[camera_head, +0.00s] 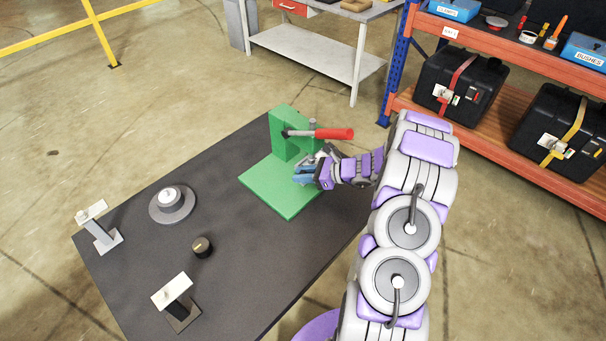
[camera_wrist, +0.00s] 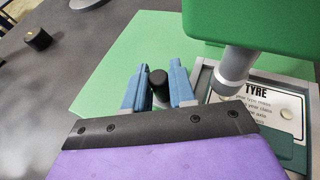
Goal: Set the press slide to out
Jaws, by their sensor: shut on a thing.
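The green press (camera_head: 288,135) stands on the dark table, with a red lever handle (camera_head: 334,133) on a shaft at its upright. My gripper (camera_head: 306,172) is low at the right of its green base (camera_head: 280,186). In the wrist view, my gripper's blue fingers (camera_wrist: 158,90) are shut on a black knob (camera_wrist: 158,82), one on each side. Right of the knob, a pale slide tray (camera_wrist: 202,78) holds a printed card reading "TYRE" (camera_wrist: 275,103) under the grey ram (camera_wrist: 236,68). The join between knob and tray is hidden by my fingers.
On the table at left are a round grey disc fixture (camera_head: 172,207), a black knob (camera_head: 202,247) and two stands with white plates (camera_head: 91,211) (camera_head: 172,291). A shelf (camera_head: 480,37) with black cases stands at right, behind my arm.

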